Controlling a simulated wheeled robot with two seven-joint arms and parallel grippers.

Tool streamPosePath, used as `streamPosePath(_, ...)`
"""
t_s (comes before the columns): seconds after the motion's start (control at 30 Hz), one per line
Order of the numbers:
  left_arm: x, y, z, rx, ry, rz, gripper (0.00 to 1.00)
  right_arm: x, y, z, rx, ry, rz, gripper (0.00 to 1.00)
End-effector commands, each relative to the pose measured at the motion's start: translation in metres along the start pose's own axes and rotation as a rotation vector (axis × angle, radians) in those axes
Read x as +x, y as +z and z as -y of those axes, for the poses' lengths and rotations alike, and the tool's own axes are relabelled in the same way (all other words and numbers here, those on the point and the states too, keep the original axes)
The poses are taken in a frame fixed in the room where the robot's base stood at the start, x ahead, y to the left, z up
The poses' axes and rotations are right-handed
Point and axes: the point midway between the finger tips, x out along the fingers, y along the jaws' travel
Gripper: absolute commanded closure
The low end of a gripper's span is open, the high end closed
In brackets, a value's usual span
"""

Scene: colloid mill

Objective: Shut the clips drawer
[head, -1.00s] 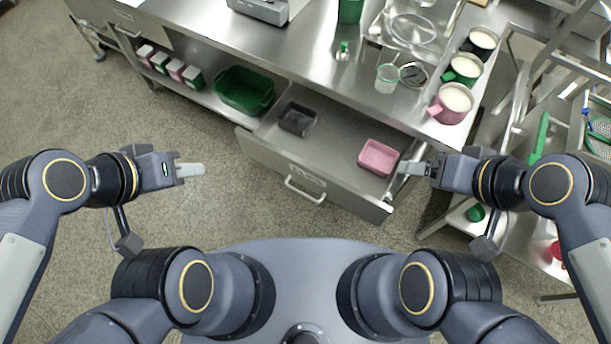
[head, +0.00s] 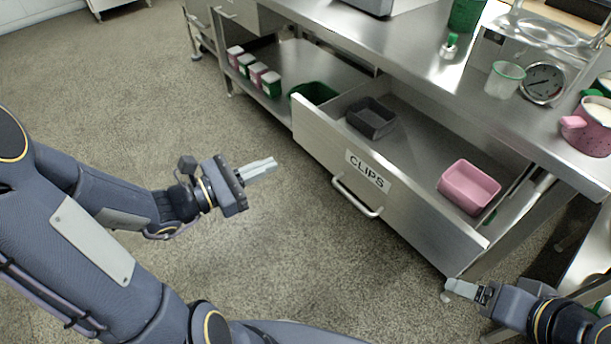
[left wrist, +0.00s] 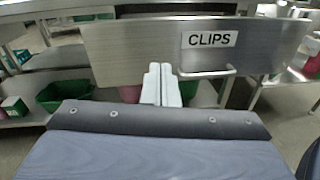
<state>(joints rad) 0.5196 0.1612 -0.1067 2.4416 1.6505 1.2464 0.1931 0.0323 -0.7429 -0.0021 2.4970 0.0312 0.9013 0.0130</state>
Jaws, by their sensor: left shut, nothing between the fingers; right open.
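The clips drawer (head: 408,207) is pulled out from the steel bench, its front labelled CLIPS with a bar handle (head: 357,197). Its front also shows in the left wrist view (left wrist: 145,52), with the handle (left wrist: 207,73) to the right of my fingers. Inside lie a dark grey bin (head: 371,118) and a pink bin (head: 468,186). My left gripper (head: 273,163) is shut and empty, in front of the drawer and to the left of its handle, apart from it. My right gripper (head: 450,287) is near the lower right corner of the drawer front; contact cannot be told.
The bench top (head: 410,40) above holds a glass cup, a dial gauge (head: 542,83) and a pink pot (head: 588,127). A lower shelf (head: 262,98) left of the drawer holds small boxes and a green bin (head: 313,93). The floor before the drawer is clear.

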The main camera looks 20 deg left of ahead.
Motion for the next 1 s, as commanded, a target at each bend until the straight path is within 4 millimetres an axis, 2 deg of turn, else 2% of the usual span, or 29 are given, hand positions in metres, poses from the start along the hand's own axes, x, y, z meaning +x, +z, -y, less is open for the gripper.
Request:
streamPosePath(0.03, -0.001, -0.024, -0.008, -0.046, 0.047, 0.004, 1.0, 0.014, 0.007, -0.007, 0.0, 0.0, -0.001, 0.22)
streamPosePath(0.07, -0.002, -0.028, -0.013, -0.066, 0.068, 0.006, 1.0, 0.016, 0.008, -0.007, 0.0, 0.0, -0.001, 0.22)
streamPosePath(0.27, 0.003, -0.035, -0.025, -0.106, 0.119, 0.015, 1.0, 0.019, 0.009, -0.009, 0.0, 0.0, -0.001, 0.22)
streamPosePath(0.37, 0.017, -0.034, -0.025, -0.104, 0.114, 0.016, 1.0, 0.021, 0.01, -0.01, 0.0, 0.0, -0.001, 0.22)
streamPosePath(0.8, 0.106, -0.035, -0.035, -0.104, 0.113, 0.016, 1.0, 0.039, 0.019, -0.018, 0.0, 0.0, -0.001, 0.22)
streamPosePath(1.0, 0.129, -0.033, -0.038, -0.104, 0.115, 0.015, 1.0, 0.043, 0.021, -0.02, 0.0, 0.0, 0.0, 0.22)
